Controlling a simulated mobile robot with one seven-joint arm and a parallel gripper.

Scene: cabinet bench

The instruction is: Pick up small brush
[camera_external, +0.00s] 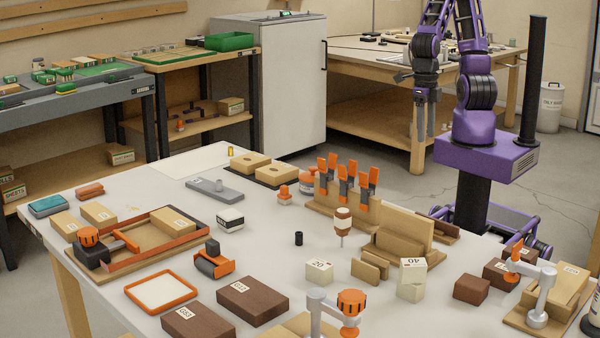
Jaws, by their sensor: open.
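My gripper (425,136) hangs fingers down at the upper right, beyond the far side of the white bench (140,205). It is open, with nothing visible between its fingers, and it is well apart from everything on the bench. No object is clearly recognisable as a small brush at this size. Several orange-handled tools (342,188) stand upright in a wooden rack (328,211) at the bench's far middle; their lower ends are hidden. A brown and white handled tool (342,222) with a thin shaft stands upright in front of the rack.
Wooden blocks (409,249) stand right of the rack. Brown boxes (252,301), an orange-rimmed tray (160,291) and clamps (350,303) crowd the front. A black cylinder (298,239) stands mid-bench with clear surface around it. A white cabinet (280,85) and another table stand behind.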

